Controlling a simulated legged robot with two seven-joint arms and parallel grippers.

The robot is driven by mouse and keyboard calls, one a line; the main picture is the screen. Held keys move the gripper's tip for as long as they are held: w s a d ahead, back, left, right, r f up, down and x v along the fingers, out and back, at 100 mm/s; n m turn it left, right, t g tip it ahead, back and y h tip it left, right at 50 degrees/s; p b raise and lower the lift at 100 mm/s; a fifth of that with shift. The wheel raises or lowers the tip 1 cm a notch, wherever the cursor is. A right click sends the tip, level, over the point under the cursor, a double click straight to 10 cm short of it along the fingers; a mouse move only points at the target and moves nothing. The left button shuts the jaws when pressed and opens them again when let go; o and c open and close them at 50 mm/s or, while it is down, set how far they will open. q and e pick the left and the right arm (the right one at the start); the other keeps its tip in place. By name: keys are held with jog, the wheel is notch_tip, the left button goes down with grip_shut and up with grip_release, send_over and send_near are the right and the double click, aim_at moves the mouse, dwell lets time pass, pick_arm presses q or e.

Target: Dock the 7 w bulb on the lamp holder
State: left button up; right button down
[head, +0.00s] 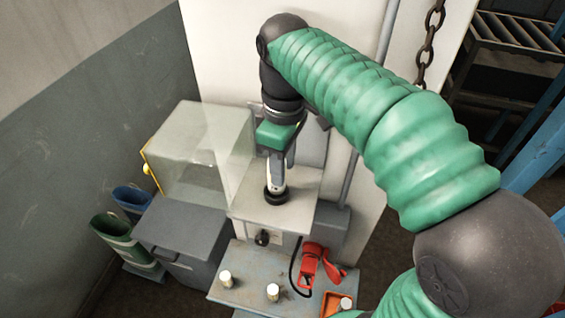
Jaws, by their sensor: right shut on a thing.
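My right gripper (277,172) points straight down at the end of the green-sleeved arm. It is shut on a pale, small piece, which looks like the 7 w bulb (275,183); the fingers hide most of it and I can read no marking. Directly below is the round black lamp holder (276,196) on a pale ledge. The bulb is at or just above the holder; I cannot tell whether they touch. My left gripper is not in view.
A clear box (195,150) stands close left of the gripper. Below, a worn bench (245,291) carries short pale-topped cylinders (273,292), a red tool (312,266) and an orange tray (333,303). Boots (115,230) and a grey bin (185,235) stand left. A chain (430,35) hangs upper right.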

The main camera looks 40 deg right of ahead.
jog(key=shift+f+b, duration=0.6)
jog(key=shift+f, duration=0.25)
jog(key=c, duration=1.3)
grip_release()
jog(key=shift+o, duration=0.2)
notch_tip(320, 180, up, 11)
jog(key=p, duration=1)
jog(key=shift+r, duration=0.1)
